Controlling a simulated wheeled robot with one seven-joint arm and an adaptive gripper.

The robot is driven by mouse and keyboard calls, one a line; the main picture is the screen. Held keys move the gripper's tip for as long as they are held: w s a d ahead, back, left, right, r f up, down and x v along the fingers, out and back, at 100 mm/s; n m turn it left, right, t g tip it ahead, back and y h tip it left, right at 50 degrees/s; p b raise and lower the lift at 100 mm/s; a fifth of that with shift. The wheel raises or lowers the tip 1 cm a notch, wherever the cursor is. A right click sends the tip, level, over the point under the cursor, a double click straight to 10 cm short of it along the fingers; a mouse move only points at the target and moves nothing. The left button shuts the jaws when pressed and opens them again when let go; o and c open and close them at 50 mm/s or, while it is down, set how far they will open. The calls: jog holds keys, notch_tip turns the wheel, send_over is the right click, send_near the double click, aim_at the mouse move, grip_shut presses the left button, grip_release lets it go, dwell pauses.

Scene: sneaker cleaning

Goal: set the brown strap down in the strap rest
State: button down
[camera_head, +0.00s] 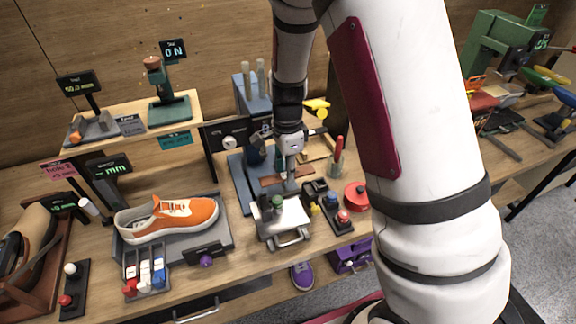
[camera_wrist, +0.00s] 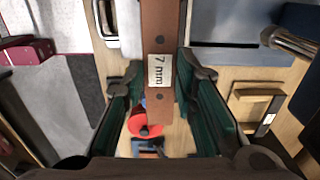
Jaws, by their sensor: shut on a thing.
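The brown strap (camera_wrist: 160,30) carries a white "7 mm" label and dark holes. It runs lengthwise between the green fingers of my gripper (camera_wrist: 163,103) in the wrist view. The gripper is shut on it and holds it above the bench. In the head view the strap (camera_head: 271,182) shows as a short brown band beside my gripper (camera_head: 287,176), near the blue-grey fixture. A light wooden piece with dark bars (camera_wrist: 242,108) lies right of the gripper in the wrist view; I cannot tell whether it is the strap rest. My gripper partly hides the area behind it.
An orange sneaker (camera_head: 185,217) sits on a grey stand at left. A silver-topped block (camera_head: 284,221) stands in front of the gripper. A red round thing (camera_head: 356,195) and a cup with red handles (camera_head: 336,162) are to the right. The bench there is crowded.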

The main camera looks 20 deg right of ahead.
dwell(0.3)
jog(key=shift+f+b, duration=0.7)
jog(key=shift+f, duration=2.2)
jog(key=shift+f, duration=1.15)
jog(key=c, duration=1.2)
grip_release()
notch_tip(320, 180, up, 12)
jog(key=shift+f, duration=0.1)
jog(key=shift+s, duration=0.1)
